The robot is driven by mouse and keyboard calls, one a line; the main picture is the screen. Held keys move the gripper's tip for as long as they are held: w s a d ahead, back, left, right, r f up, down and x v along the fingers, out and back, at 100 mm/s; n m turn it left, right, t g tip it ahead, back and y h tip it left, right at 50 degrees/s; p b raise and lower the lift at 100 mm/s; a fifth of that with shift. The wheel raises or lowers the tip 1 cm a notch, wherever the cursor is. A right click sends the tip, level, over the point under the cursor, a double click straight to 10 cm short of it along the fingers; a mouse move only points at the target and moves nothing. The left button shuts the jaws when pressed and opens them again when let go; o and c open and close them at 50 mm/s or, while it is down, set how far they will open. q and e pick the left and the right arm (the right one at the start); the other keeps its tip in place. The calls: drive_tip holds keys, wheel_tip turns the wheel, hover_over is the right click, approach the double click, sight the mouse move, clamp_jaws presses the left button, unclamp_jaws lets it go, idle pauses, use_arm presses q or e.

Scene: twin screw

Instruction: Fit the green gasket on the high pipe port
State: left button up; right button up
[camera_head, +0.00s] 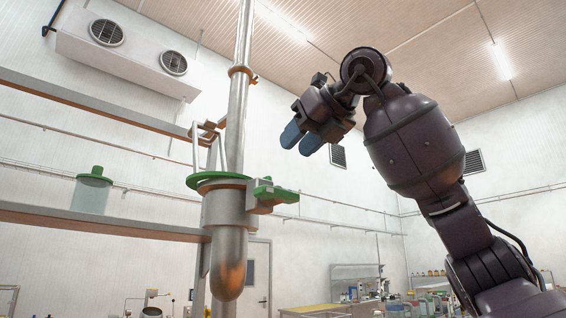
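A flat green ring (205,181), which looks like the gasket, lies around the top rim of the steel pipe port (230,215). I cannot tell whether it is seated evenly. A green clamp-like piece (277,194) sticks out from the port's right side. My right gripper (301,145) hangs above and to the right of the port, apart from it, with its two blue fingertips pointing down. Nothing shows between the fingertips, but I cannot tell how far apart they are. My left gripper is not in view.
A tall steel pipe (239,95) rises behind the port. Shelf beams (100,222) run in from the left, with a green-lidded clear jar (91,192) on the lower one. A workbench (315,311) stands far below. Open air lies between my gripper and the port.

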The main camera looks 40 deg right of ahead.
drive_tip(key=v, duration=0.3)
drive_tip(key=shift+s+r, duration=0.15)
drive_tip(key=shift+s, duration=0.05)
idle(0.4)
